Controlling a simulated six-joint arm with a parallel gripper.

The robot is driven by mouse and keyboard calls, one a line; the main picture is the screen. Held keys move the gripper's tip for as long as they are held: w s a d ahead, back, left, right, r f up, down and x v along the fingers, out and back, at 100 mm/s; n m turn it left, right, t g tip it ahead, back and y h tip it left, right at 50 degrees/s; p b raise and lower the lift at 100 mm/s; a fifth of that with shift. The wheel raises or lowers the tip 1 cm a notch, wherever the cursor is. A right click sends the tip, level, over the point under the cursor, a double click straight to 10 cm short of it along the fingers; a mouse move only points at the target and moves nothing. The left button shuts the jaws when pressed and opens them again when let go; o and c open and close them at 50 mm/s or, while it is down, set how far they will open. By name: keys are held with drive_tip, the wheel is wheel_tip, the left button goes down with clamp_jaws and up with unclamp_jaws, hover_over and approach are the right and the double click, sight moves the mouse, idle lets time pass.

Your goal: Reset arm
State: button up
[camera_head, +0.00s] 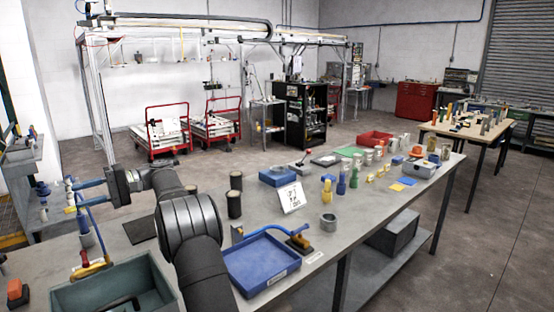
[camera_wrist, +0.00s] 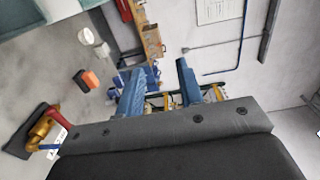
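My gripper (camera_head: 73,196) is at the left of the head view, raised beside the left end of the long grey workbench (camera_head: 330,262). Its two blue fingers point left and stand apart, with nothing seen between them. In the wrist view the gripper (camera_wrist: 155,82) shows the same two blue fingers with a clear gap. My dark arm reaches up from the bottom of the head view and bends left towards the gripper. The task names no object.
A blue tray (camera_head: 287,283) and a green-grey bin (camera_head: 63,296) lie near my arm. Two black cylinders (camera_head: 233,205) stand just right of it. Bottles, a white sign (camera_head: 291,197) and a red tray (camera_head: 376,138) stand farther along the bench. A gantry frame (camera_head: 98,110) rises behind.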

drive_tip(key=shift+v, duration=1.25)
drive_tip(key=o, duration=1.2)
drive_tip(key=shift+o, duration=1.3)
drive_tip(key=shift+s+d+m, duration=0.15)
drive_tip(key=shift+s+m, duration=0.1)
drive_tip(key=shift+m, duration=0.05)
drive_tip(key=s+d+f+m+t+h, duration=0.25)
drive_tip(key=d+m+t+h, duration=0.5)
drive_tip(key=d, duration=0.65)
drive_tip(key=s+d+f+m+t+h, duration=0.1)
drive_tip(key=s+d+m+t+h, duration=0.3)
drive_tip(key=d+m, duration=0.8)
wheel_tip(320, 180, down, 10)
drive_tip(key=d+n+t+h, duration=0.1)
drive_tip(key=d+n, duration=0.1)
drive_tip(key=shift+w, duration=0.35)
